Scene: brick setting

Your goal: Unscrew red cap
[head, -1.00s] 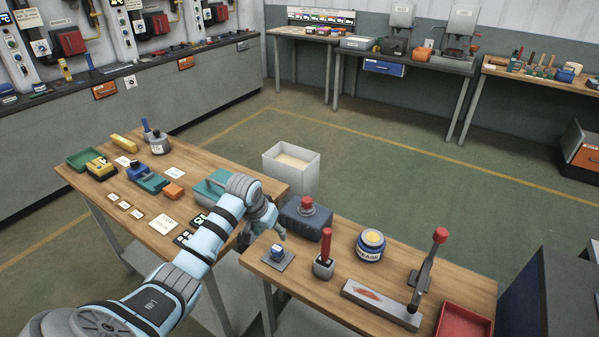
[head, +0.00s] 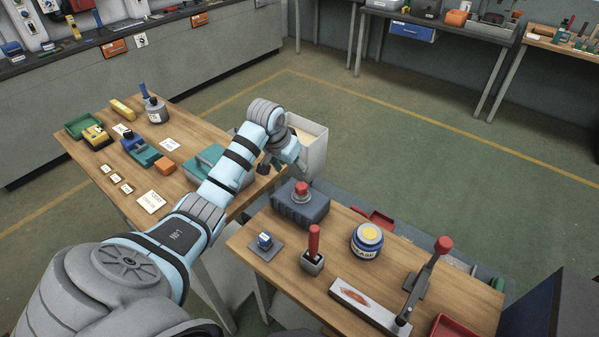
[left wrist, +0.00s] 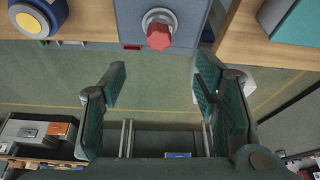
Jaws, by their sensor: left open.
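The red cap (head: 301,189) sits on a grey neck on top of a blue-grey can (head: 300,207). The can stands upright at the far left corner of the right-hand wooden table (head: 262,228). My left gripper (head: 270,168) is up and to the left of the cap in the head view, apart from it. In the left wrist view the red cap (left wrist: 159,36) is beyond the fingertips, roughly centred between them. The left gripper (left wrist: 162,85) is open with nothing between its fingers. My right gripper is in neither view.
A teal case (head: 205,160) lies on the left table. A pale bin (head: 314,150) stands behind my gripper.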

